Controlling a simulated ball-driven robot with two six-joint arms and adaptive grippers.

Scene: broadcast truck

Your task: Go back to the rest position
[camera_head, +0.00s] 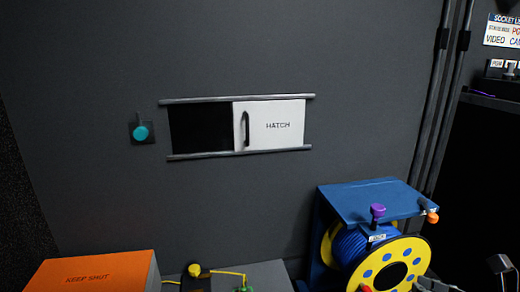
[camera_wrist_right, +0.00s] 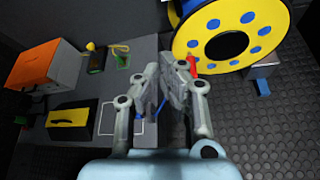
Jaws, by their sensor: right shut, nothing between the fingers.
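My right gripper (camera_wrist_right: 172,80) is in the right wrist view, with its grey fingers together and nothing between them. It hangs over the grey bench top and dark floor, with its tips just below the yellow cable reel (camera_wrist_right: 228,35) in the picture. I cannot tell whether it touches the reel. In the head view only small grey parts that look like my right arm or gripper show at the lower right edge, near the reel (camera_head: 395,270). My left gripper is in neither view.
An orange box marked KEEP SHUT (camera_head: 95,275) stands at lower left. The wall hatch (camera_head: 280,125) shows a dark opening on its left. A blue stand (camera_head: 375,198) is around the reel. A black case with yellow (camera_wrist_right: 69,118) lies near a white outline on the bench.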

